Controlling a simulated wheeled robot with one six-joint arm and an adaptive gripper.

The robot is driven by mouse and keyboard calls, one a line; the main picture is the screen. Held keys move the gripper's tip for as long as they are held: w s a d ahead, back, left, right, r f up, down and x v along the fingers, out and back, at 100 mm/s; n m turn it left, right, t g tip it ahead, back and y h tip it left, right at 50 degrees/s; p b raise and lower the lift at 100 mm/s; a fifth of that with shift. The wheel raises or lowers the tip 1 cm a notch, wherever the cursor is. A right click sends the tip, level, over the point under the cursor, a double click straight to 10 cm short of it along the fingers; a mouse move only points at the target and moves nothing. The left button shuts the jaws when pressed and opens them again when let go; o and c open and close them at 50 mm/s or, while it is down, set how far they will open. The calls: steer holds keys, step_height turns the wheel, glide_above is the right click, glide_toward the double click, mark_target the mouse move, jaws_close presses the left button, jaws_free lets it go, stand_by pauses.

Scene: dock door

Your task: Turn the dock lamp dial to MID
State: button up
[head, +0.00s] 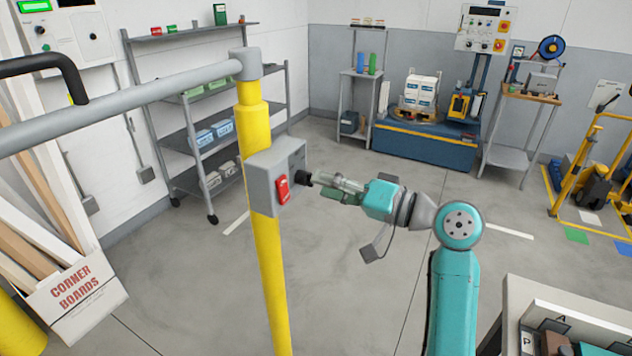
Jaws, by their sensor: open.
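A grey control box (272,172) is mounted on a yellow post (258,128) in the middle left of the head view. A red switch (282,189) is on its front. A black knob (303,178), which looks like the dial, sticks out of its right side. My gripper (318,183) is open and points left at the knob, with its fingertips close around or beside it; I cannot tell whether they touch. The dial's markings and its pointer cannot be read from here.
A grey rail (130,103) runs left from the post top. A box of corner boards (78,296) leans at the left. A shelf rack (215,125) stands behind. A workbench (560,312) with bins is at lower right. The floor around the post is clear.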

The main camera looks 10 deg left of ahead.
steer(key=v, duration=0.8)
steer(key=shift+d, duration=0.35)
steer(key=shift+s, duration=0.15)
steer(key=s+d+f+m+t+h, duration=0.1)
steer(key=d+f+m+t+h, duration=0.15)
steer(key=f, duration=0.75)
steer(key=s+d+f+m+t+h, duration=0.1)
steer(key=s+f+m+t+h, duration=0.2)
steer(key=f, duration=0.6)
steer(key=s+d+f+m+t+h, duration=0.1)
steer(key=s+d+f+m+h, duration=0.15)
steer(key=s+f, duration=0.35)
steer(key=s+d+f+m+t+h, duration=0.1)
steer(key=s+d+f+h, duration=0.25)
steer(key=f, duration=0.45)
steer(key=s+d+f+n+h, duration=0.1)
steer(key=s+d+f+h, duration=0.1)
steer(key=s, duration=0.6)
steer(key=s+d+f+h, duration=0.2)
steer(key=s, duration=0.6)
steer(key=s+r+n, duration=0.2)
steer(key=s+r, duration=0.1)
steer(key=s, duration=0.5)
steer(key=s+d+r+n+t+h, duration=0.1)
steer(key=s+r+n, duration=0.2)
steer(key=s, duration=0.5)
steer(key=shift+d+r, duration=0.35)
steer(key=shift+r, duration=0.3)
steer(key=shift+s+h, duration=0.15)
steer(key=shift+h, duration=0.1)
